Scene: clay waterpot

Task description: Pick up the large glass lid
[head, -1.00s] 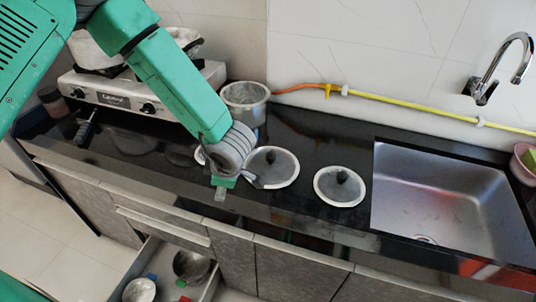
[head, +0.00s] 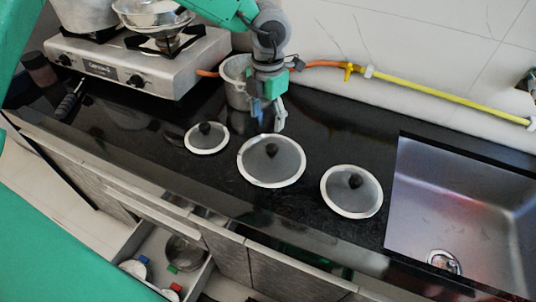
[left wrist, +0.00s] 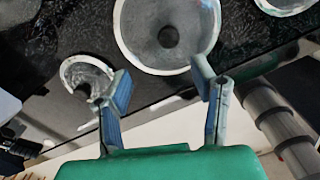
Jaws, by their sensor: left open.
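The large glass lid (head: 283,169) lies flat on the black counter, the middle and biggest of three, with a pale rim and a dark knob. It shows in the left wrist view (left wrist: 190,45) at the top centre. My left gripper (head: 268,118) is just behind this lid in the head view, above the counter, fingers pointing down. In the left wrist view its two fingers (left wrist: 162,78) are apart with nothing between them. The lid's knob is beyond the fingertips, not between them. My right gripper is not in view.
A small lid (head: 194,146) lies left of the large one and another lid (head: 338,197) right of it. A metal pot (head: 236,85) stands behind my gripper. A stove (head: 155,75) is at back left, a sink (head: 470,200) at right. An open drawer (head: 130,245) is below.

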